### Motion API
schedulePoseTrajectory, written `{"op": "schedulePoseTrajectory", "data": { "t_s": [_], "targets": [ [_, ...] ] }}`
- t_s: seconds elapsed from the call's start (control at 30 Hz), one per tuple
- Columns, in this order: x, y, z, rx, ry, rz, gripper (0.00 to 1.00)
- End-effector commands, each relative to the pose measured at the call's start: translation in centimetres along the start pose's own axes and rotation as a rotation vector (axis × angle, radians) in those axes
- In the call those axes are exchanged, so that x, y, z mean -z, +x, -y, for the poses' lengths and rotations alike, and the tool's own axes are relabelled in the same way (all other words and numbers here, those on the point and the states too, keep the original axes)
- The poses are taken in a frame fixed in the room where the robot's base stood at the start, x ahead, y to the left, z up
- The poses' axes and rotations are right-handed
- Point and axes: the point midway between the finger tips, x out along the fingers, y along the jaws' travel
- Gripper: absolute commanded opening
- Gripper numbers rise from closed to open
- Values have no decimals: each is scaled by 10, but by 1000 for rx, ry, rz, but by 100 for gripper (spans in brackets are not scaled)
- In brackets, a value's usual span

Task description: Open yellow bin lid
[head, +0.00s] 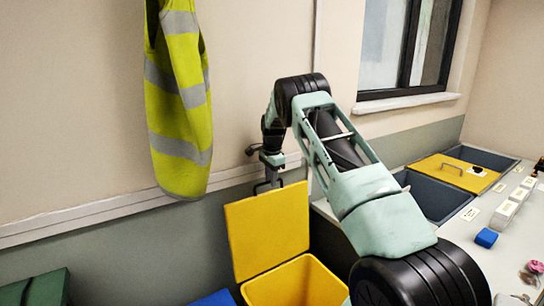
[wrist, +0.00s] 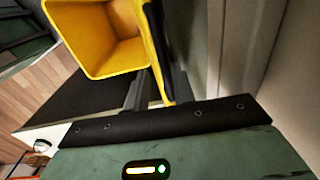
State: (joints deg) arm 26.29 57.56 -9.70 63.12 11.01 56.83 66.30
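The yellow bin (head: 297,283) stands at the lower middle of the head view, its mouth uncovered. Its yellow lid (head: 268,230) stands raised, close to upright, at the back of the bin by the wall. My gripper (head: 268,186) is at the lid's upper edge, fingers pointing down. In the wrist view the bin (wrist: 98,40) shows at the upper left. The lid (wrist: 160,70) is seen nearly edge-on, running between my gripper's two dark, spread fingers (wrist: 158,90). Whether a finger touches the lid cannot be told.
A high-visibility vest (head: 180,100) hangs on the wall at the left. A green bin (head: 40,289) and a blue one (head: 214,298) lie left of the yellow bin. A counter (head: 492,245) with small boxes and a grey tray (head: 437,195) is at the right.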

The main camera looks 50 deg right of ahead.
Motion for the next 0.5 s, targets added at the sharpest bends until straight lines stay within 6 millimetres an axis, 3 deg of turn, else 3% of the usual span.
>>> {"op": "schedulePoseTrajectory", "data": {
  "t_s": [0.5],
  "targets": [
    [1, -117, 0, 4, 1, -3, 25]
  ]
}}
